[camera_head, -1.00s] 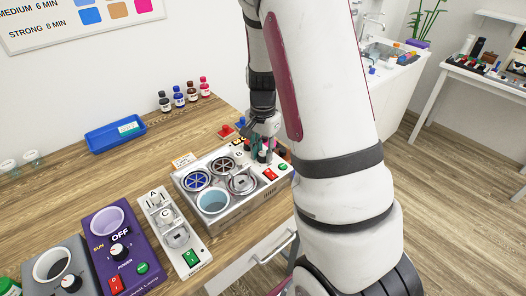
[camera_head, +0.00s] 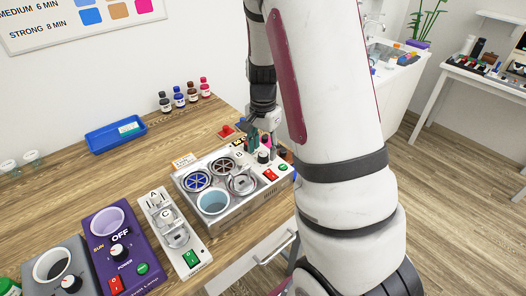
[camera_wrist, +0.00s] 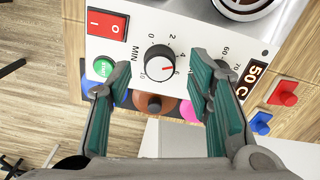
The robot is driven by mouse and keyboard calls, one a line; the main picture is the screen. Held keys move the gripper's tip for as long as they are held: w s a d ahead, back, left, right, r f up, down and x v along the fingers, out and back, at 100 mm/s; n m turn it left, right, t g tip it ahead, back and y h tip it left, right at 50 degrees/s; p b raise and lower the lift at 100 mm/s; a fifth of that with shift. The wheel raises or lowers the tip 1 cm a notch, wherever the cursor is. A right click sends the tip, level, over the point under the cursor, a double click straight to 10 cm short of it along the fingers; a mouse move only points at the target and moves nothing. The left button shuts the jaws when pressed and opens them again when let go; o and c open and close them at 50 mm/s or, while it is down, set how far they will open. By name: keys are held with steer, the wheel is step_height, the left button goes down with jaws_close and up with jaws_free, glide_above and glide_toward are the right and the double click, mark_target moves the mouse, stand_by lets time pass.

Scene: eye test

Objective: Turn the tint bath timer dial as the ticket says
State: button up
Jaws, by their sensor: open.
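The tint bath (camera_head: 230,211) is a silver box with round wells on the wooden counter. Its timer dial (camera_wrist: 160,62) is a black knob with a red-and-white pointer, inside a printed MIN scale. The pointer is aimed to the lower right, close to the 6. My gripper (camera_wrist: 162,72) is open, with its teal-padded fingers on either side of the dial in the wrist view. I cannot tell whether they touch it. In the head view my gripper (camera_head: 262,143) is above the bath's back right part.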

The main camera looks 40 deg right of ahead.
mark_target(263, 154)
step_height(263, 154, up, 10)
steer(key=shift+r, duration=0.15)
stand_by(0.7)
steer(key=s+a+r+n+t, duration=0.3)
steer(key=s+a+r+n, duration=0.45)
steer(key=a+r, duration=0.3)
steer(key=s+a+r+n+t, duration=0.2)
steer(key=s+a+n, duration=0.5)
steer(key=s, duration=0.3)
steer(key=shift+s+a+r, duration=0.25)
steer(key=shift+s, duration=0.05)
stand_by(0.5)
